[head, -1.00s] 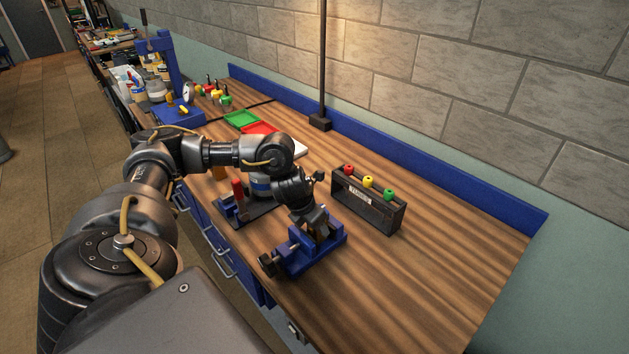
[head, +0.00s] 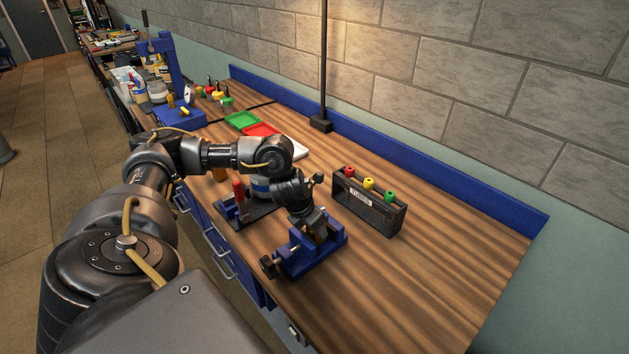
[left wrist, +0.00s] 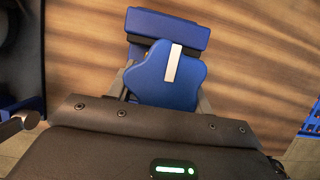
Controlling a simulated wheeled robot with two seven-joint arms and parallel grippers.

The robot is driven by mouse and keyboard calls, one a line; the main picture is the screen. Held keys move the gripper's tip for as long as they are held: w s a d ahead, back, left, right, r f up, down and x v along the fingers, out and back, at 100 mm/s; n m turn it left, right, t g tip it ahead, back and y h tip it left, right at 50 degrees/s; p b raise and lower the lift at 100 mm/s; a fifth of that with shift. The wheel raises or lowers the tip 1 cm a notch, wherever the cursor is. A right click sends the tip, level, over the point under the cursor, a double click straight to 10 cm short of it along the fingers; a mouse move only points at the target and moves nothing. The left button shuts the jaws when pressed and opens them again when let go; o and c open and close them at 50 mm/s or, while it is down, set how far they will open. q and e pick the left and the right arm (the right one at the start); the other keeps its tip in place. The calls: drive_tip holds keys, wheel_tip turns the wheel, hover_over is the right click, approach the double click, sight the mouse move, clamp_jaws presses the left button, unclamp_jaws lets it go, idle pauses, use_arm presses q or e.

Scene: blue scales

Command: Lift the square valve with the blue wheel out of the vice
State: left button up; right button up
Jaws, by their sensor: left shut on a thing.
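The blue vice (head: 318,257) stands on the wooden bench near its front edge, with its dark screw knob toward the lower left. It also shows at the top of the left wrist view (left wrist: 168,24). The valve's blue wheel (left wrist: 165,78), with a white stripe, lies between the fingers of my left gripper (head: 314,229). The gripper points down over the vice and is shut on the valve. The valve's body is mostly hidden by the gripper and wheel, so I cannot tell how it sits in the jaws. My right gripper is not in view.
A dark rack (head: 368,207) with red, yellow and green knobs stands right of the vice. A stand with a red handle (head: 239,190) is close on the left. Red (head: 261,130) and green (head: 241,120) trays lie farther back. The bench's right end is clear.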

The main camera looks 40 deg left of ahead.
use_arm(q)
drive_tip(key=shift+r, duration=0.2)
drive_tip(key=shift+r+p, duration=3.25)
drive_tip(key=shift+r, duration=0.4)
drive_tip(key=shift+f, duration=0.1)
